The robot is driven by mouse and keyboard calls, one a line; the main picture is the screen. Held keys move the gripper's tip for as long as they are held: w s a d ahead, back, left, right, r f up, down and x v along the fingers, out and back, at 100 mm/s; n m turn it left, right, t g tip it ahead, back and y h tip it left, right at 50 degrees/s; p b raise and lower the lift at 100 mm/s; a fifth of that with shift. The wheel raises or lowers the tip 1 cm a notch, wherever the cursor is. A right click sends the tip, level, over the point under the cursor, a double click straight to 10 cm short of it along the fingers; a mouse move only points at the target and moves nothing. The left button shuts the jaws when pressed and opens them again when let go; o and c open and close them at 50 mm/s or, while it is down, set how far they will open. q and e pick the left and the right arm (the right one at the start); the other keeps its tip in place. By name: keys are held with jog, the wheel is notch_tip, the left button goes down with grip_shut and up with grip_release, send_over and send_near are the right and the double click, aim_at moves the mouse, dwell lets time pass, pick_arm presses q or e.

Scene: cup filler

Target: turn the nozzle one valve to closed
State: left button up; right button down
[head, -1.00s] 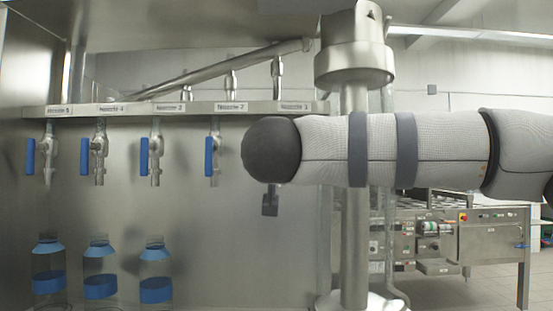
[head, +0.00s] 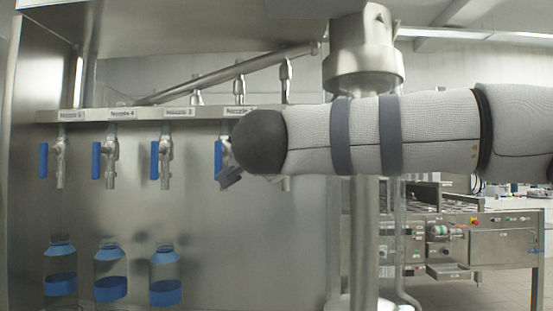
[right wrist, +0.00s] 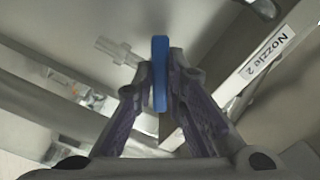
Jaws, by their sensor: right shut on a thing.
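In the right wrist view my right gripper (right wrist: 158,82) is shut on a flat blue valve handle (right wrist: 160,48), with a finger on each side. A pale valve or nozzle piece (right wrist: 118,50) shows left of the handle. The nearest label (right wrist: 268,55) reads "Nozzle 2". My right arm hides the valve of nozzle 1, so I cannot tell for sure which valve is held. My left gripper is not in view.
Several valves with upright blue handles hang from the steel rail (head: 92,115) to the left, such as the nozzle 3 valve (head: 164,160). Several bottles with blue bands (head: 165,292) stand below. A steel column (head: 364,245) stands beyond my right forearm.

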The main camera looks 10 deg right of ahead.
jog(key=shift+a+r+m, duration=0.1)
jog(key=shift+r+m, duration=0.1)
jog(key=shift+m, duration=0.85)
jog(key=shift+a+r+m, duration=0.1)
jog(key=shift+r+m, duration=0.15)
jog(key=shift+m, duration=0.75)
jog(key=shift+a+r+m, duration=0.1)
jog(key=shift+r+m, duration=0.1)
jog(key=shift+m, duration=0.85)
jog(key=shift+d, duration=0.1)
jog(key=c, duration=1.6)
grip_release()
jog(key=v, duration=1.2)
